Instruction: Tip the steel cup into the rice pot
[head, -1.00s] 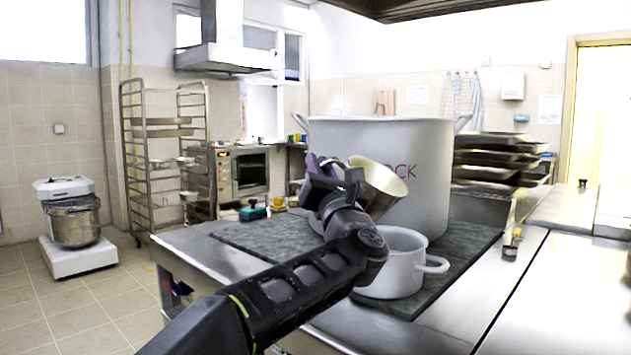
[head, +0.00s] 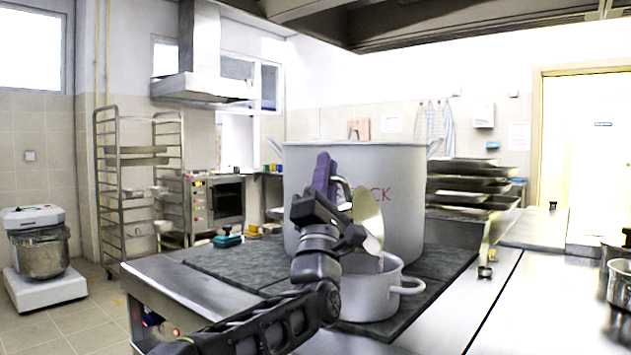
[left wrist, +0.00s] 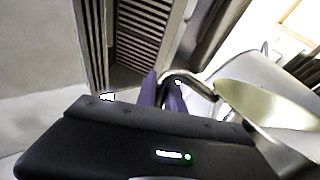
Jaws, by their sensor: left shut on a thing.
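The steel cup (head: 368,218) is in my left gripper (head: 334,185), which is shut on its handle. The cup is tipped steeply on its side above the small light-grey rice pot (head: 366,294), its lower rim close to the pot's mouth. I cannot tell whether they touch, and the pot's inside is mostly hidden. The left wrist view shows the cup's pale inner side (left wrist: 275,105) and its curved handle between the purple fingers (left wrist: 168,92); nothing is seen pouring. My right gripper is not in view.
A large grey stockpot (head: 405,165) with red lettering stands right behind the cup and small pot. Both pots stand on a dark slab (head: 440,275) on the steel counter. Dark trays (head: 470,182) are stacked at the back right. Steel pots (head: 618,285) stand at the right edge.

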